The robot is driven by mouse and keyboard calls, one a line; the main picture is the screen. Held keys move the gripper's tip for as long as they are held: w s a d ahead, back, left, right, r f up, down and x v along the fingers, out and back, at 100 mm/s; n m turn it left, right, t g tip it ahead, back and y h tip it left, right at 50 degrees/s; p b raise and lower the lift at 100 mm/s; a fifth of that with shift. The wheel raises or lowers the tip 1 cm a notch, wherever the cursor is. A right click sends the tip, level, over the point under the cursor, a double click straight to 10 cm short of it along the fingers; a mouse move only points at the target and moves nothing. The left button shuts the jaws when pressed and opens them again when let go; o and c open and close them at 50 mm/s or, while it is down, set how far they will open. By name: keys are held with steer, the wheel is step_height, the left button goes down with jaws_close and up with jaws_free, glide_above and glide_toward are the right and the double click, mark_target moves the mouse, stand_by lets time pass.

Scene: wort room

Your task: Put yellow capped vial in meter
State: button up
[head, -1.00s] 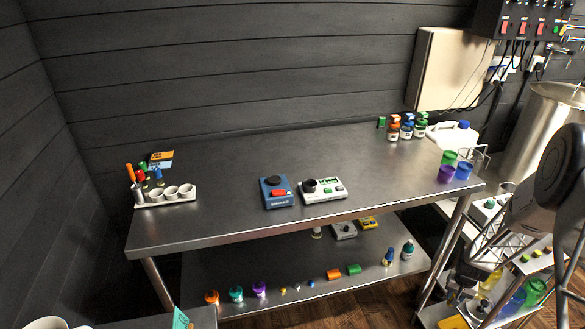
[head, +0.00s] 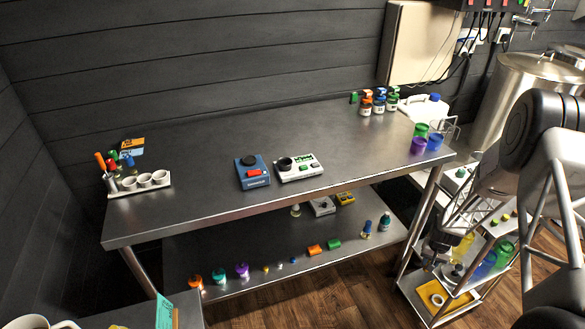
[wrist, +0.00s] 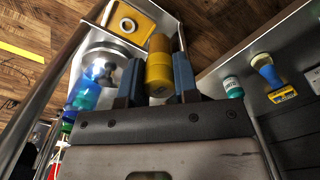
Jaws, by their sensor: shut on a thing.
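My gripper (wrist: 158,80) shows in the wrist view, its two blue-grey fingers shut on the yellow capped vial (wrist: 159,68). The vial's yellow cap and yellowish body lie between the fingers, partly hidden by them. The likely meter is the white device (head: 299,168) with a dark round well and green buttons, on the steel table beside a blue device (head: 253,173). The well looks empty from here. The gripper is well away from it, to the right of the table.
The steel table (head: 215,213) has free room in front of the devices. A white rack (head: 139,184) stands at its left, with purple, green and blue cups (head: 418,145) at its right. Several bottles and blocks stand on the lower shelf (head: 300,272). A cart (head: 433,300) stands right.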

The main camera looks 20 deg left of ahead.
steer(key=s+a+r+n, duration=0.1)
steer(key=s+a+r, duration=0.2)
steer(key=a+r, duration=0.7)
steer(key=s+a+r, duration=0.2)
steer(key=a+r, duration=0.5)
steer(key=a, duration=0.6)
steer(key=s+a+r, duration=0.8)
steer(key=a+r, duration=0.3)
steer(key=r, duration=0.3)
steer(key=s+a+r+n, duration=0.1)
steer(key=s+a+r, duration=0.7)
steer(key=a+r, duration=0.4)
steer(key=shift+s+r, duration=0.25)
steer(key=shift+r, duration=0.6)
steer(key=w+a+f, duration=0.1)
steer(key=w+a, duration=0.9)
steer(key=w, duration=0.2)
steer(key=shift+w+f, duration=0.25)
steer(key=shift+w, duration=0.05)
